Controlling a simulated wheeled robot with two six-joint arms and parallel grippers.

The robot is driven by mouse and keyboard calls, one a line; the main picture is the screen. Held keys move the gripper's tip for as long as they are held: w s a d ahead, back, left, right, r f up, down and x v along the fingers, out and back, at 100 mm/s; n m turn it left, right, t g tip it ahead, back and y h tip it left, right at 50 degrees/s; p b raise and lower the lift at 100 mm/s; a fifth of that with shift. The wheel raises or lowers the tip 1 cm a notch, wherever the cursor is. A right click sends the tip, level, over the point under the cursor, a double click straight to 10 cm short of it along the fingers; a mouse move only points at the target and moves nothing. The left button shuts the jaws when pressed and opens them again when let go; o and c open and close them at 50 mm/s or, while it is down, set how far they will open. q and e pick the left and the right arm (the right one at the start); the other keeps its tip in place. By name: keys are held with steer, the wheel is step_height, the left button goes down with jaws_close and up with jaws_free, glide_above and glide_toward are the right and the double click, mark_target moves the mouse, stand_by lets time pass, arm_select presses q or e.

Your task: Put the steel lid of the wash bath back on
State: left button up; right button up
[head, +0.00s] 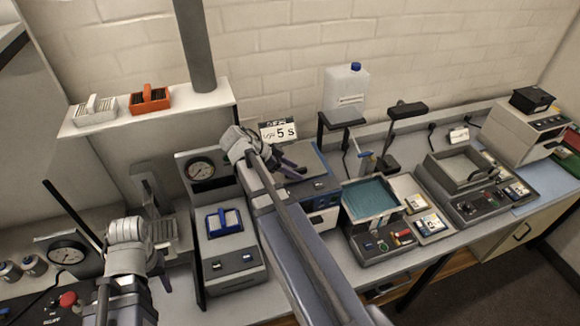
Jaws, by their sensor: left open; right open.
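An open bath (367,222) with teal liquid stands right of centre. A second bath (458,182), shallow and grey with a raised rim, stands further right. I cannot tell for certain which is the wash bath. A flat grey plate (316,160), possibly the steel lid, lies on top of the blue-grey unit behind my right arm. My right gripper (291,167) is open and empty above or against this plate; contact cannot be told. My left gripper (128,234) is open, at the left beside a grey stand; its fingertips are hard to make out.
A unit with a gauge and a blue-handled rack (223,222) stands left of my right arm. A shelf (150,113) holds a white rack (95,108) and an orange rack (150,98). A white canister (344,88) stands at the back.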

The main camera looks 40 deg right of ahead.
steer(key=shift+c, duration=0.3)
jaws_close()
stand_by(1.0)
